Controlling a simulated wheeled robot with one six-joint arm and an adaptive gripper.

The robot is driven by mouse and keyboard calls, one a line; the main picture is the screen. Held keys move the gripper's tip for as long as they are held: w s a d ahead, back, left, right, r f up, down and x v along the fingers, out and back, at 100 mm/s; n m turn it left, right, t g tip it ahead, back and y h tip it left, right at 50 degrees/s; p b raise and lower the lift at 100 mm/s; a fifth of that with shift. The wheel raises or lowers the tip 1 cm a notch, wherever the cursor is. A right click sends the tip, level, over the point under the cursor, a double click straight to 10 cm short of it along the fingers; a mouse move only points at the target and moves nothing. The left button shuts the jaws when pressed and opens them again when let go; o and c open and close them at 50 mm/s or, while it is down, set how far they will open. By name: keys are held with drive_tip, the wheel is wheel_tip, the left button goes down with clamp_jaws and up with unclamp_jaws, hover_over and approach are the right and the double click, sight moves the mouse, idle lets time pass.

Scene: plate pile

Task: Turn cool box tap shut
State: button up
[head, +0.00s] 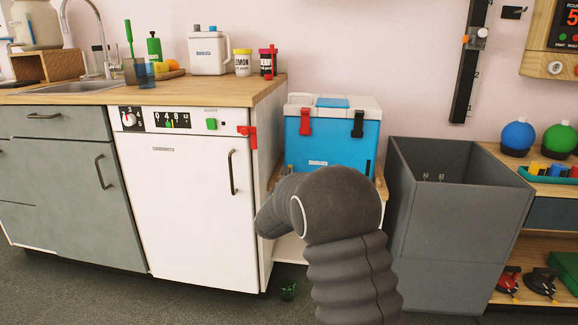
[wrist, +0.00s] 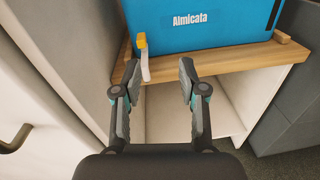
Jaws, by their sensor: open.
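The blue cool box (head: 335,146) with a white lid stands on a wooden-topped stand between the dishwasher and the grey bin. Its lower front also shows at the top of the wrist view (wrist: 215,22). The tap (wrist: 142,42) sits low on its front, left of the label, with a yellow upper part and a pale part pointing down. I cannot tell whether the tap is open. My gripper (wrist: 160,70) is open and empty, its fingertips below and just in front of the tap, at the stand's wooden edge. In the head view my arm hides the tap and gripper.
The white dishwasher (head: 195,205) with a dark handle is close on the left. The grey bin (head: 445,220) is close on the right. The stand's wooden top (wrist: 225,60) has an open space beneath it. A small green object (head: 288,290) lies on the floor.

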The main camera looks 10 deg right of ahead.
sight(290, 166)
drive_tip(key=shift+n+t+y, duration=0.3)
drive_tip(key=shift+n+y, duration=0.2)
drive_tip(key=shift+n, duration=0.4)
drive_tip(key=x, duration=0.5)
drive_tip(key=a+f+p+x, duration=0.1)
drive_tip(key=x, duration=0.3)
drive_tip(key=a+x, duration=0.1)
drive_tip(key=x, duration=0.4)
drive_tip(key=shift+w+f, duration=0.25)
drive_tip(key=shift+w, duration=0.45)
drive_tip(key=shift+c, duration=0.3)
clamp_jaws()
